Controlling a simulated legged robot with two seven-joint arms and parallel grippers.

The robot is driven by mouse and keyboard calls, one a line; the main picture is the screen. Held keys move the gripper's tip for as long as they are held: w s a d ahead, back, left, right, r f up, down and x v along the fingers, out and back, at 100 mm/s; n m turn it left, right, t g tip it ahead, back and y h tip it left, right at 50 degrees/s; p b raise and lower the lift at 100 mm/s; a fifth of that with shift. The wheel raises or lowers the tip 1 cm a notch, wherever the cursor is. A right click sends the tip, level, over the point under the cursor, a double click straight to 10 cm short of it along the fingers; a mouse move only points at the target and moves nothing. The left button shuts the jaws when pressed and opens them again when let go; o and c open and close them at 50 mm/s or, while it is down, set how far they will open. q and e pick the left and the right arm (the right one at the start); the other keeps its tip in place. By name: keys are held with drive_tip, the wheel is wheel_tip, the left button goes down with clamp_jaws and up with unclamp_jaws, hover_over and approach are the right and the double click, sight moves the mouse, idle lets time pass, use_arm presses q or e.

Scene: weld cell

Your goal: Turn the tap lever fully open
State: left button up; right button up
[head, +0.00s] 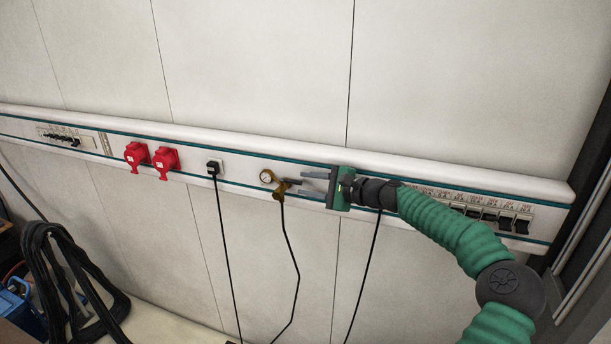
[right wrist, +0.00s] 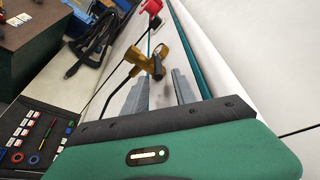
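The brass tap (head: 279,190) with a round gauge (head: 266,176) is mounted on the white wall rail, and a black hose hangs from it. Its short dark lever (head: 292,181) points right, towards my right gripper (head: 303,183). My right gripper is open, its two grey fingers level with the tap and pointing at it from the right. In the right wrist view the brass tap (right wrist: 138,60) and the dark lever (right wrist: 156,67) are just beyond the fingertips (right wrist: 162,76), roughly in line with the gap. I cannot tell whether they touch. My left gripper is out of view.
Left of the tap on the rail are a black plug (head: 213,167) with a cable and two red sockets (head: 165,160). Labelled switches (head: 490,215) are at the right. Thick black cables (head: 70,275) hang at the lower left. The wall above the rail is clear.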

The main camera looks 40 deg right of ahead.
drive_tip(key=shift+w+a+f, duration=0.1)
drive_tip(key=shift+w+a, duration=0.15)
drive_tip(key=shift+w, duration=0.2)
drive_tip(key=shift+a, duration=0.1)
clamp_jaws()
